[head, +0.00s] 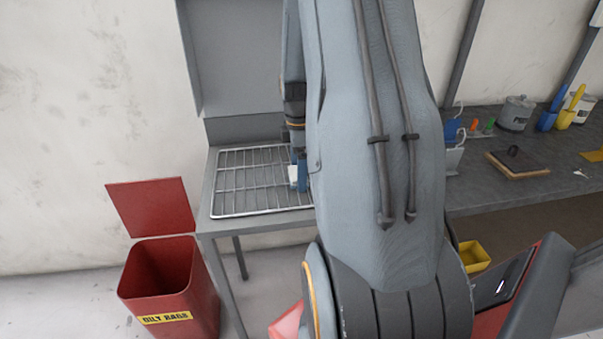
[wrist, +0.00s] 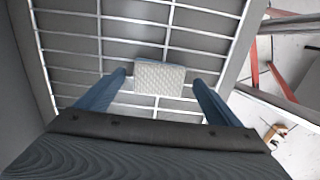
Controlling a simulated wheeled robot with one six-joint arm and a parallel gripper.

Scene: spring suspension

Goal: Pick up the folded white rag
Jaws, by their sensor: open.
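The folded white rag (wrist: 160,79) lies on a wire rack (wrist: 75,22) in the wrist view. It looks like a small flat block with a quilted texture. My gripper (wrist: 160,82) is open, with one blue finger on each side of the rag and small gaps visible. In the head view my gripper (head: 299,176) is low over the right part of the rack. A small part of the rag (head: 293,177) shows there beside the fingers. My arm hides the rest.
A red bin labelled OILY RAGS (head: 168,285), lid open, stands left of the rack's table (head: 206,200). A grey panel rises behind the rack. At right a bench (head: 470,190) holds a wooden board (head: 516,163), a grey pot (head: 515,113) and blue and yellow items.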

